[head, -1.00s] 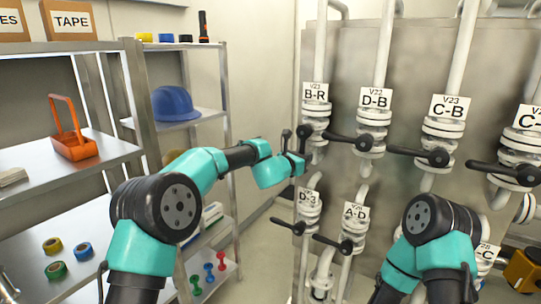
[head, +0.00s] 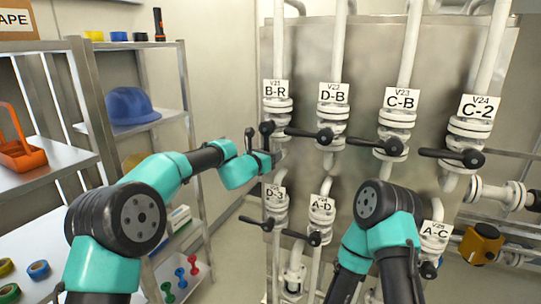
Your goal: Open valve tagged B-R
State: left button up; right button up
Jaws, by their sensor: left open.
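The valve tagged B-R (head: 277,118) is a white flanged valve on the leftmost upper pipe, with its white tag (head: 276,89) above it. A dark round handle hub (head: 267,128) shows at its lower left. The rest of its handle is hard to make out behind my gripper. My left gripper (head: 259,142) is open, with its dark fingers just below and left of this hub. I cannot tell whether they touch the handle. My right arm rises in the lower right, and its gripper is out of the picture.
Valves D-B (head: 332,115), C-B (head: 396,120) and C-2 (head: 470,130) stand to the right, with dark levers pointing left. Valves D-3, A-D (head: 321,210) and A-C sit lower. Shelves with a blue helmet (head: 131,105) and an orange carrier (head: 18,145) stand at left.

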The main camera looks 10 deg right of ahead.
pick_arm(q)
jog(key=shift+s+a, duration=0.1)
jog(key=shift+a, duration=0.05)
jog(key=v, duration=1.7)
jog(key=shift+f, duration=0.1)
jog(key=s+a+f+m+g+y, duration=0.2)
jog(key=s+a+f+m, duration=0.15)
jog(key=f, duration=0.65)
jog(key=s+a+f+m+g+y, duration=0.2)
jog(key=s+a+f+g, duration=0.15)
jog(key=f, duration=0.75)
jog(key=s+a+f+m+g+y, duration=0.25)
jog(key=s+a+f, duration=0.2)
jog(key=f, duration=0.55)
jog(key=s+a+f+m+g+y, duration=0.1)
jog(key=s+a+f+m, duration=0.7)
jog(key=s+f, duration=0.2)
jog(key=s+a+f+m+g+y, duration=0.2)
jog(key=s+a+f+m, duration=0.6)
jog(key=s, duration=0.3)
jog(key=shift+f+m, duration=0.4)
jog(key=shift+f, duration=0.5)
